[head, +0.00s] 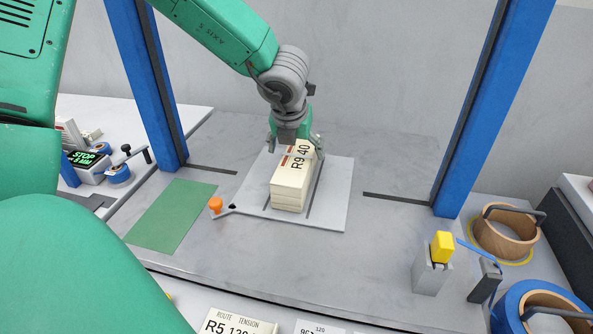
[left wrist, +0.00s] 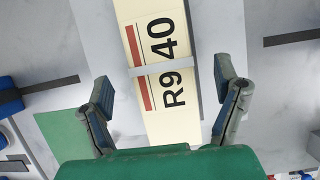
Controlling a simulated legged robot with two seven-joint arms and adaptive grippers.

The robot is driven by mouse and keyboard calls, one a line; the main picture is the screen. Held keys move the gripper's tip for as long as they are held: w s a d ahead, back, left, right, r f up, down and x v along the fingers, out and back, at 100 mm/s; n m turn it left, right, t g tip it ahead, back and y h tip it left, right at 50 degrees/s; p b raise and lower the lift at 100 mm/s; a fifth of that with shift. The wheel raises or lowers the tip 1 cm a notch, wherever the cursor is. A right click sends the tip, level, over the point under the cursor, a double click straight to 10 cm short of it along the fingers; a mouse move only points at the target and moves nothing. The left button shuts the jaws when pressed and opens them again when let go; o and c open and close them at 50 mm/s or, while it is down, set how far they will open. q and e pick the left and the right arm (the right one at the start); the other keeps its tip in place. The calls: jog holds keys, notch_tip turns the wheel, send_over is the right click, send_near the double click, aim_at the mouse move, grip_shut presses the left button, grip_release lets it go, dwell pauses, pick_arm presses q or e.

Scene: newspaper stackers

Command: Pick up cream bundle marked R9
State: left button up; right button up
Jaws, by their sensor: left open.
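The cream bundle marked R9 40 (head: 291,187) lies on a light grey plate (head: 333,205) in the middle of the bench. Its top carries a red stripe and a pale strap; the marking also shows on the bundle in the left wrist view (left wrist: 172,115). My left gripper (head: 295,148) is over the far end of the bundle. In the left wrist view my left gripper (left wrist: 166,95) is open, with one finger on each side of the bundle and a gap to each. Whether the fingertips reach below the bundle's top cannot be told. My right gripper is not in view.
Blue posts (head: 147,80) stand left and right of the plate. A green mat (head: 172,215) lies to the left, by an orange knob (head: 215,204). A yellow-topped device (head: 442,246) and strapping rolls (head: 505,233) are at right. Label cards (head: 238,322) are in front.

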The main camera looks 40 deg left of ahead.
aim_at(298, 155)
pick_arm(q)
jog(key=x, duration=0.3)
jog(key=shift+w+d+f, duration=0.1)
jog(key=shift+d+f, duration=0.05)
jog(key=shift+f, duration=0.05)
jog(key=shift+c, duration=0.4)
jog(key=shift+a, duration=0.25)
jog(key=c, duration=1.3)
jog(key=shift+r, duration=0.1)
jog(key=c, duration=0.4)
jog(key=shift+d, duration=0.1)
jog(key=shift+r, duration=0.1)
